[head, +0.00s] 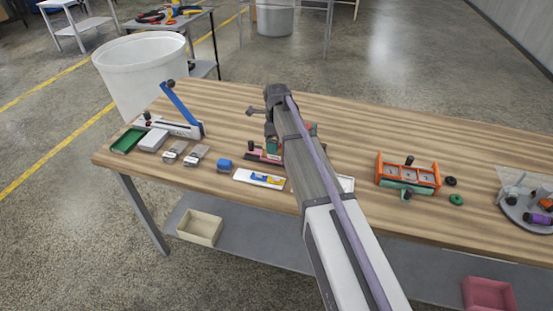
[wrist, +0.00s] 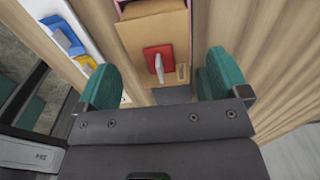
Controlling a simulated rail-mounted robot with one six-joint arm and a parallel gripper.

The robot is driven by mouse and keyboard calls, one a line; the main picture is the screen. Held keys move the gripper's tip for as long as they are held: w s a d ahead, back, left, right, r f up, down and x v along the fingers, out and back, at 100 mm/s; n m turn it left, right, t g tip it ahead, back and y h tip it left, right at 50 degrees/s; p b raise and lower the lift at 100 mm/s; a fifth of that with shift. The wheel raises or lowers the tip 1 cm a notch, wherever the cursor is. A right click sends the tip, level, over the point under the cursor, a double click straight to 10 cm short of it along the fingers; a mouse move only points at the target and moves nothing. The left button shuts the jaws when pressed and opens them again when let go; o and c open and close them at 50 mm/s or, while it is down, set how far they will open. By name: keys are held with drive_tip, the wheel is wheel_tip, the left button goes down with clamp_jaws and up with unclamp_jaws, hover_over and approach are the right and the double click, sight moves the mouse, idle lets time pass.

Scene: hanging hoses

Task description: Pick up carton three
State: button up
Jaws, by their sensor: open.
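A brown cardboard carton (wrist: 138,36) lies straight ahead of my gripper (wrist: 161,82) in the wrist view. My gripper is open, with one teal fingertip on each side of the carton's near end. Both fingers look apart from the carton, and nothing is held. A pink edge shows around the carton's far end. In the head view my gripper (head: 272,146) is low over the middle of the table, and my arm hides most of the carton area.
A white tray (head: 243,181) with blue and yellow pieces lies just left of my gripper. An orange rack (head: 378,170) stands to the right on the wooden table (head: 330,140). A blue-armed device (head: 181,104) and small boxes are at the left. The table's back middle is clear.

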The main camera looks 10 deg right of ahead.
wheel_tip(320, 180, down, 3)
drive_tip(key=shift+f+b, duration=0.2)
drive_tip(key=shift+b, duration=0.65)
drive_tip(key=shift+r, duration=0.25)
drive_tip(key=c, duration=1)
